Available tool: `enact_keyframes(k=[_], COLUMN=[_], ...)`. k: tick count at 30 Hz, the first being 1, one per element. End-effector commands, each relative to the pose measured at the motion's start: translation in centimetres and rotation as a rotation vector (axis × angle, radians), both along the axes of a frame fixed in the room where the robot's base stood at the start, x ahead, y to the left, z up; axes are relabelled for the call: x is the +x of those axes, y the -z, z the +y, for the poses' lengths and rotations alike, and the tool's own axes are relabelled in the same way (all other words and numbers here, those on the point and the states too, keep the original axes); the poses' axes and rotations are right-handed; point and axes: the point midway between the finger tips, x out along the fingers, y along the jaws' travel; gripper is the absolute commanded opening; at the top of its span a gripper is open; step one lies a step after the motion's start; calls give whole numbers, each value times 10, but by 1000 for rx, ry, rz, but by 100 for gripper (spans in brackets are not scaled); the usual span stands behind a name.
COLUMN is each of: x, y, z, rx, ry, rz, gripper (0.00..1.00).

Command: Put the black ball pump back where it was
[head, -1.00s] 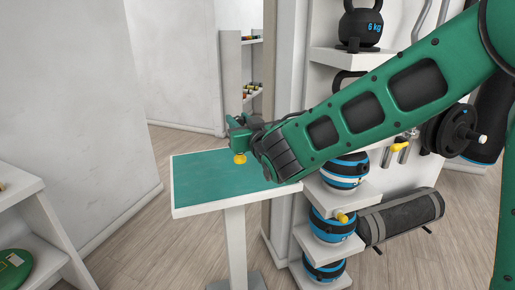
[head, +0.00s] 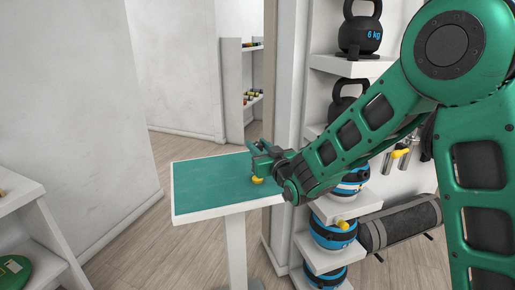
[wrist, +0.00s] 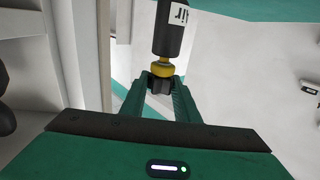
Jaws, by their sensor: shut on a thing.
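The black ball pump (wrist: 168,40) is in my gripper; the wrist view shows its dark body with a white label, a yellow collar and a black end part between the fingers. My gripper (wrist: 161,84) is shut on that black end part. In the head view my gripper (head: 261,152) is over the right back part of the green-topped table. A yellow part of the pump (head: 257,180) shows below it; the dark body is hard to make out there. I cannot tell whether the pump touches the table.
The green-topped table (head: 205,190) is otherwise bare. To its right, a wall rack holds kettlebells (head: 360,30), blue-banded balls (head: 333,232), a rolled dark mat (head: 402,222) and silver cylinders with a yellow part (head: 400,153). A low white shelf (head: 15,185) stands at left.

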Motion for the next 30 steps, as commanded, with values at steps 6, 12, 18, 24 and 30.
enact_keyframes(k=[6, 12, 18, 24, 30], x=[0, 0, 0, -11, -46], y=[0, 2, 1, 0, -1], z=[0, 0, 0, -5, -20], rx=[0, 0, 0, -1, -2], ry=[0, 0, 0, -1, -3], rz=[-1, 0, 0, 2, 1], gripper=[0, 47, 47, 47, 47])
